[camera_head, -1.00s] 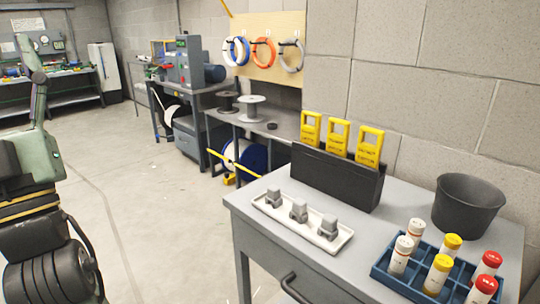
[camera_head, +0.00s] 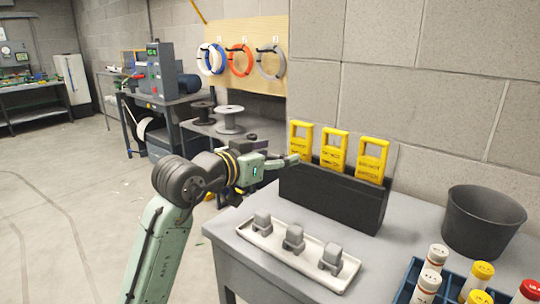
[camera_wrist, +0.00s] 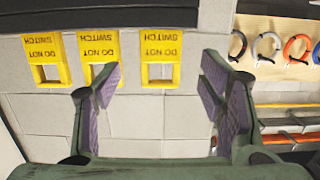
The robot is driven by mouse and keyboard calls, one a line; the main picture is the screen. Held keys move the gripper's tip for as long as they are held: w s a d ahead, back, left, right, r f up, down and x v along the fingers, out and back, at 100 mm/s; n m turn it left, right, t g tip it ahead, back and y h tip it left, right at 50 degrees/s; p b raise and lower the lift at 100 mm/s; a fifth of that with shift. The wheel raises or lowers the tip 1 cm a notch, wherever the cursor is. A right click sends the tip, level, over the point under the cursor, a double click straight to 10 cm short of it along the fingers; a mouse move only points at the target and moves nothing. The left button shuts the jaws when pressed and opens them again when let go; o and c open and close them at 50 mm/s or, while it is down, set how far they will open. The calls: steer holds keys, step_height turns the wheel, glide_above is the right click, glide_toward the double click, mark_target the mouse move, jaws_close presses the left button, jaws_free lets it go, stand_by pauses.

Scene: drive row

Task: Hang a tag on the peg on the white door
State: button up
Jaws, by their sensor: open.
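Three yellow tags with square openings stand in a row in a black holder (camera_head: 330,200) on the grey table: left (camera_head: 301,137), middle (camera_head: 334,150) and right (camera_head: 372,160). My gripper (camera_head: 292,160) is open and empty, close to the left tag. The wrist view is upside down. There the left tag (camera_wrist: 160,46) lies between my open fingers (camera_wrist: 160,90), and one finger partly covers the middle tag (camera_wrist: 97,46). I cannot tell whether a finger touches a tag. No peg on a white door can be made out.
A white tray (camera_head: 255,238) with three grey blocks stands in front of the holder. A dark bucket (camera_head: 484,222) and a blue rack of bottles (camera_head: 405,288) are at right. A pegboard (camera_head: 268,80) with cable coils hangs behind. A white cabinet (camera_head: 73,80) stands far left.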

mark_target(299, 146)
steer(key=shift+p+x, duration=0.45)
steer(key=shift+x, duration=4.4)
steer(key=shift+c, duration=0.5)
steer(key=c, duration=0.9)
steer(key=shift+r, duration=0.15)
steer(key=shift+r+p, duration=1.75)
steer(key=shift+r, duration=0.45)
